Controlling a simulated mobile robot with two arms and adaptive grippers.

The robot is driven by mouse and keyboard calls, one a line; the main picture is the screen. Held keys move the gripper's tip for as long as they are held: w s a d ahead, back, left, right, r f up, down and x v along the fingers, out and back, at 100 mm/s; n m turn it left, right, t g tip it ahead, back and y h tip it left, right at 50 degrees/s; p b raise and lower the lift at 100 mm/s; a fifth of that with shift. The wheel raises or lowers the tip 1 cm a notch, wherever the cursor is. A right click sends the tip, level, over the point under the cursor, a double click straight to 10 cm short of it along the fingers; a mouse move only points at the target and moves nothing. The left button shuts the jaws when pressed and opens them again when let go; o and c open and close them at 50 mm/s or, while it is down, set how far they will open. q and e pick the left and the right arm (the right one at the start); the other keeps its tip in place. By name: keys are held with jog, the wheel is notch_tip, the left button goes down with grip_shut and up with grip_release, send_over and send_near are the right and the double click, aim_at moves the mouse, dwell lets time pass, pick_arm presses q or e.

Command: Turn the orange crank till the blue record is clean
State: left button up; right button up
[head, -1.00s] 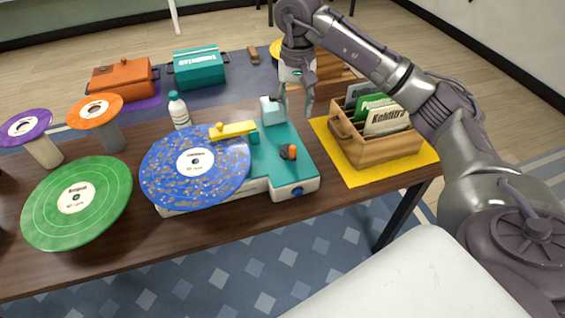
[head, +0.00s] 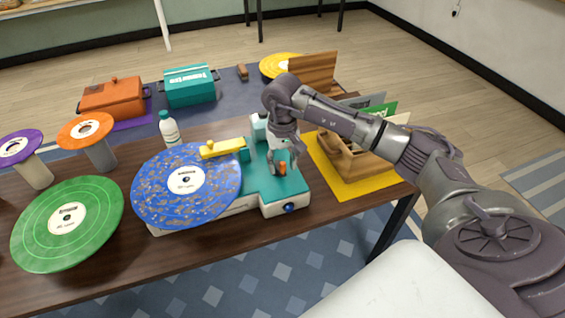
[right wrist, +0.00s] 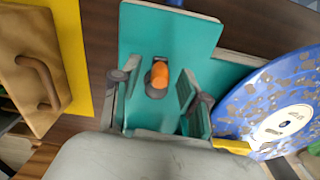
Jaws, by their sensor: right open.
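The blue record (head: 152,192), covered in brownish specks, lies on the teal and white cleaning machine (head: 264,199). A yellow arm (head: 222,148) reaches over the record's far edge. The orange crank (head: 282,168) stands on the machine's teal top, right of the record. My right gripper (head: 284,165) is open, pointing down at the crank. In the right wrist view the orange crank (right wrist: 159,74) shows between the two spread fingers, and the speckled record (right wrist: 250,108) lies to the right. I cannot tell whether a finger touches the crank. My left gripper is not in view.
A wooden crate (head: 345,165) with record sleeves stands on a yellow mat (head: 352,190) close right of the machine. A white bottle (head: 169,129) stands behind the blue record. A green record (head: 95,225) lies left. Purple (head: 33,140) and orange (head: 70,131) discs stand on posts.

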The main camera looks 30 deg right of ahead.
jog(key=shift+f, duration=0.5)
grip_shut()
